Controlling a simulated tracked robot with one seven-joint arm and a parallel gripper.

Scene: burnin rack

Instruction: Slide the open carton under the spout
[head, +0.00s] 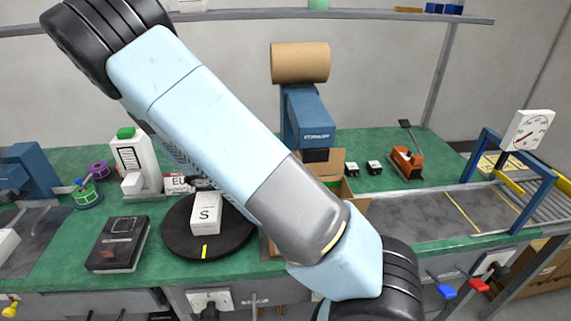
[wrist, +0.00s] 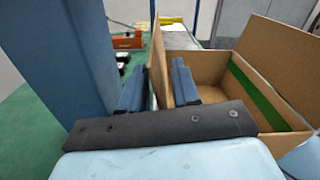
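The open carton (wrist: 285,75) is brown cardboard with raised flaps and a green strip on an inside wall. It fills the right of the wrist view; in the head view only parts of the carton (head: 335,158) show behind my arm. The spout (head: 316,155) is the dark end of the blue filler machine (head: 308,118), just behind the carton. The machine's blue body (wrist: 60,60) stands at left in the wrist view. My gripper (wrist: 159,66) has its two blue fingers apart, with one carton flap between them. A narrow gap shows beside the flap. The head view hides the fingers.
A black turntable (head: 180,238) bears a white box marked S (head: 206,213). An orange tool (head: 406,162) sits behind the grey conveyor (head: 425,215). A blue frame (head: 545,185) spans the conveyor at right.

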